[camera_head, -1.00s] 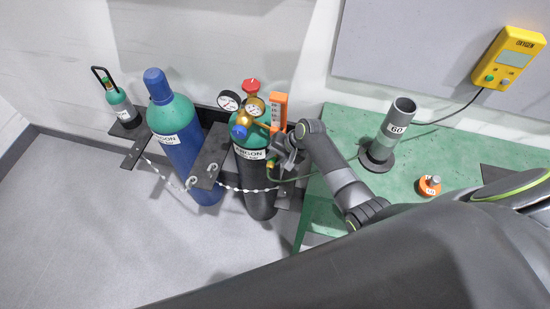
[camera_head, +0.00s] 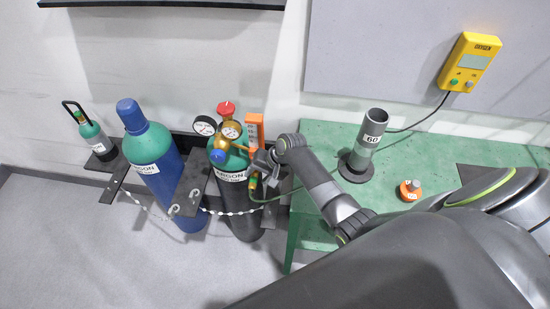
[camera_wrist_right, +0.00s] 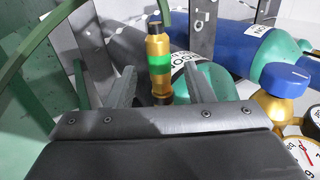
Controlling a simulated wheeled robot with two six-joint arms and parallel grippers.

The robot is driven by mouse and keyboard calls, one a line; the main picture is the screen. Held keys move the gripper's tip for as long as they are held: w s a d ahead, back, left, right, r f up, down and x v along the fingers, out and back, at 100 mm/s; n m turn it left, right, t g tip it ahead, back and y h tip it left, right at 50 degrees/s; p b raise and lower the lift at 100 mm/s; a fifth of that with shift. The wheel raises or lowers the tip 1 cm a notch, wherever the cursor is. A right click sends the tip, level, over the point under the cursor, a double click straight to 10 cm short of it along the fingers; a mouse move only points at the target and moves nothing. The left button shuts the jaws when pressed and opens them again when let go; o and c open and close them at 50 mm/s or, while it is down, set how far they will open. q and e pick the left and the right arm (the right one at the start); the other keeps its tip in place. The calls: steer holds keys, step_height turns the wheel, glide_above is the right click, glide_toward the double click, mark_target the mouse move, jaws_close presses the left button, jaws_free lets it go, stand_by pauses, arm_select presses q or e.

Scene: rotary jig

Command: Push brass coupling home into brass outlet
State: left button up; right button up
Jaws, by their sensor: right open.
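The brass coupling (camera_wrist_right: 158,47) shows in the right wrist view, with a bright green band around it and a hose at its far end. It lies between the spread fingers of my right gripper (camera_wrist_right: 160,88), with gaps on both sides. In the head view the coupling (camera_head: 252,183) is small, beside the dark cylinder below the orange flowmeter. My right gripper (camera_head: 264,163) is there, partly hidden by its own wrist. The brass regulator (camera_head: 222,145) is on that cylinder's top. I cannot make out the brass outlet or how far the coupling sits in it. My left gripper is not in view.
A blue cylinder (camera_head: 165,170) and a small green cylinder (camera_head: 92,134) stand to the left. A chain (camera_head: 235,212) crosses the cylinders' front. The green table (camera_head: 320,150) carries a grey tube (camera_head: 371,130) and an orange-based piece (camera_head: 410,190). A yellow oxygen box (camera_head: 469,62) is on the wall.

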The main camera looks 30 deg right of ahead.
steer(key=b+v, duration=0.1)
steer(key=v, duration=1.5)
steer(key=shift+b, duration=0.3)
